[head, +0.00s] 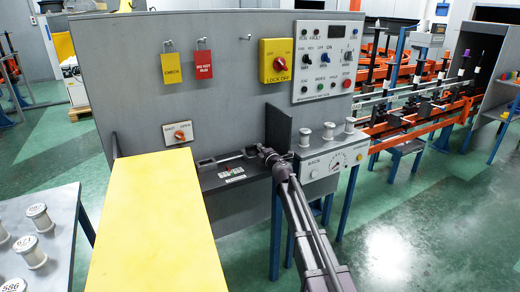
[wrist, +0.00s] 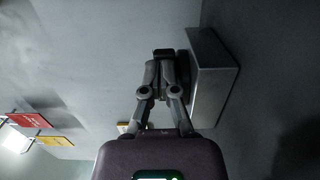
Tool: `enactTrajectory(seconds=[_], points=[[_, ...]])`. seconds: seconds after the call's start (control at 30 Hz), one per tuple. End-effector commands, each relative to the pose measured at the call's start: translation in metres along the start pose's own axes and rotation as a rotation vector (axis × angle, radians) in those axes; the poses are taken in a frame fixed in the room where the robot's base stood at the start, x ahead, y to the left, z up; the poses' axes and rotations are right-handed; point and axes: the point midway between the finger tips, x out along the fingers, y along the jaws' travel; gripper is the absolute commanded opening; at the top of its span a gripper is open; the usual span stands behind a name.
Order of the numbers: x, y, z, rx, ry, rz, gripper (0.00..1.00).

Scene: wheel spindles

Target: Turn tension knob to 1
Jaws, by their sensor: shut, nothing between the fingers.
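The dial's numbers are too small to read. My gripper (head: 267,153) is at the box's left end, in front of a dark upright plate, and apart from the dial. In the wrist view my gripper (wrist: 168,62) is shut and empty, beside a grey block (wrist: 212,78) on its right. I cannot tell whether they touch. The dial does not show in the wrist view.
Above are a control panel (head: 326,62) and a yellow lock-off switch (head: 276,60). A yellow board (head: 150,225) lies at the left. The green floor (head: 400,225) to the right is clear.

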Motion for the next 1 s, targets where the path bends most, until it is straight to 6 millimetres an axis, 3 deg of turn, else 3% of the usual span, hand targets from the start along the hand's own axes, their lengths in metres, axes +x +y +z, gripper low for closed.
enactTrajectory(seconds=[0.57, 0.87, 1.0], points=[[-0.006, 0.0, 0.001, 0.0, -0.001, 0.0, 0.0], [-0.034, 0.0, 0.004, 0.0, -0.001, 0.0, 0.0], [-0.06, 0.0, 0.005, 0.0, -0.001, 0.0, 0.0]])
